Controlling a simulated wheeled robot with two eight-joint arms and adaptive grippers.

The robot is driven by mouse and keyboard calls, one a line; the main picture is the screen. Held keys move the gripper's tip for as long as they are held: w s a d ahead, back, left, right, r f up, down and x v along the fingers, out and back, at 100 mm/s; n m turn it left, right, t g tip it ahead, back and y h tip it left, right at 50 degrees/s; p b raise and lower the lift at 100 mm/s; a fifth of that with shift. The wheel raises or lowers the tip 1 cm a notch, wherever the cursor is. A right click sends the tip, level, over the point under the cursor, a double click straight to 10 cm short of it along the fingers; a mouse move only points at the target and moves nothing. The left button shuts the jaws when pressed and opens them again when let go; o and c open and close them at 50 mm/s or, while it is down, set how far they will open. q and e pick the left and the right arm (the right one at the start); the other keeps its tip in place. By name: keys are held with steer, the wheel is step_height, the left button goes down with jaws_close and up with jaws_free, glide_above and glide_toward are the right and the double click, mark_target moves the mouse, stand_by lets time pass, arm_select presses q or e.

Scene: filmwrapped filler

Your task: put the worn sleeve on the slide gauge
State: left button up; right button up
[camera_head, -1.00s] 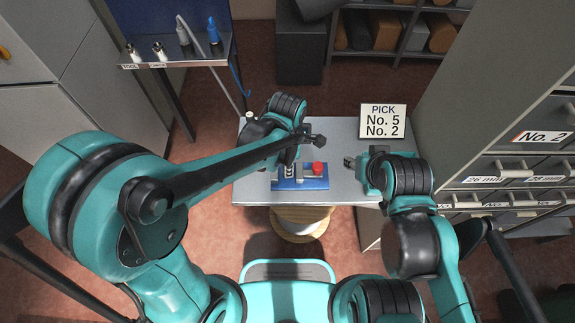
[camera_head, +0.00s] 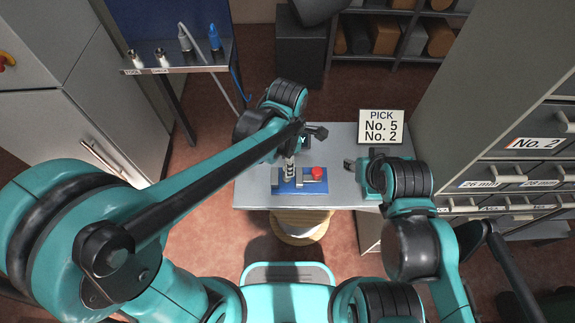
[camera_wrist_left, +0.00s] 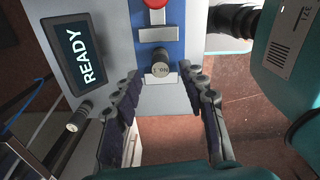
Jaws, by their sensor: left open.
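The slide gauge (camera_head: 300,184) has a blue base with a red button and lies on the grey table. In the left wrist view, its blue base (camera_wrist_left: 172,48) runs down the middle. A short grey cylinder (camera_wrist_left: 160,68) with a marked end stands at the gauge; I cannot tell whether it is the worn sleeve. My left gripper (camera_wrist_left: 158,72) is open above it, its fingers either side of the cylinder, with contact unclear. Another dark cylinder with a pale end (camera_wrist_left: 78,118) is near the table's edge. My right gripper (camera_head: 350,164) hovers right of the gauge, its jaws too small to read.
A READY display (camera_wrist_left: 82,50) sits beside the gauge. A sign reading PICK No. 5 No. 2 (camera_head: 381,126) stands at the table's back right. A shelf (camera_head: 185,62) with small fittings is at the left. Labelled drawers (camera_head: 500,176) stand at the right.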

arm_select(q)
step_height(320, 180, up, 6)
steer(key=p, duration=0.1)
steer(key=s+a+r+m+t, duration=0.1)
steer(key=s+a+m+t, duration=0.1)
steer(key=a+m, duration=0.7)
steer(key=s+a+r+m+t, duration=0.2)
steer(key=a+m+t, duration=0.3)
steer(key=a+m, duration=0.4)
steer(key=shift+s+m, duration=0.6)
steer(key=shift+m, duration=0.3)
steer(key=shift+r, duration=0.1)
step_height(320, 180, down, 8)
steer(key=b, duration=0.7)
steer(key=shift+r, duration=0.2)
